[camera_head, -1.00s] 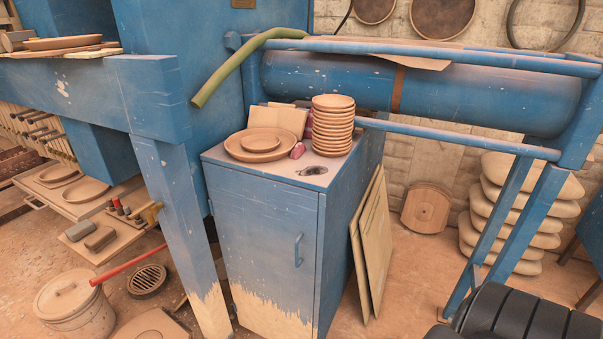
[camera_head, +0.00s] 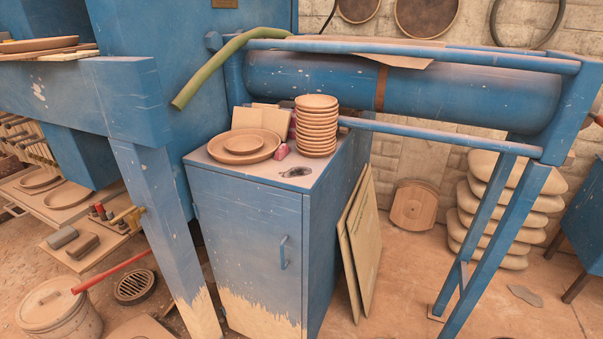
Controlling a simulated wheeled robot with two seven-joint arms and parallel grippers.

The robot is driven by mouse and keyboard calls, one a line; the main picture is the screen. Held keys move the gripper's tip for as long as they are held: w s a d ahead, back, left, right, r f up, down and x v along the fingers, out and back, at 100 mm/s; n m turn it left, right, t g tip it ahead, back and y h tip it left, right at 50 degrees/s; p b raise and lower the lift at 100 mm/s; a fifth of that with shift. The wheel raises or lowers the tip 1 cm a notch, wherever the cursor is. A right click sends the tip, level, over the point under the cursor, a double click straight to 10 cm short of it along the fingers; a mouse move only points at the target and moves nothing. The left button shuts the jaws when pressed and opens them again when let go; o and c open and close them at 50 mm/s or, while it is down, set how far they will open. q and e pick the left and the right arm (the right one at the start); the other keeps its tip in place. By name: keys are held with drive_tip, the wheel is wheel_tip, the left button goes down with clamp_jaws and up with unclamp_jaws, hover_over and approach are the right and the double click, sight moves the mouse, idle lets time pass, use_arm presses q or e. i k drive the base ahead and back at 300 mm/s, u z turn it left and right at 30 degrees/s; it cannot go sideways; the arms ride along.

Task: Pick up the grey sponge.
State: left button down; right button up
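A small grey block (camera_head: 62,237), which may be the grey sponge, lies on a board (camera_head: 62,252) low at the left. A darker brownish-grey block (camera_head: 83,246) lies right beside it. The blocks are too small in the picture to tell their material. A flat grey piece (camera_head: 525,295) lies on the floor at the right, and a dark grey flat thing (camera_head: 295,172) is on the cabinet top; I cannot tell what either is. Neither of my grippers is in view.
A blue cabinet (camera_head: 246,235) stands in the middle, with stacked bowls (camera_head: 316,128) and a plate (camera_head: 222,153) on top. A blue leg (camera_head: 160,230) stands between it and the board. A lidded bucket (camera_head: 58,312) is at lower left. Floor is open at right.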

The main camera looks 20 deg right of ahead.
sight(62, 237)
drive_tip(key=u, duration=2.25)
drive_tip(key=i, duration=3.05)
drive_tip(key=z, duration=3.3)
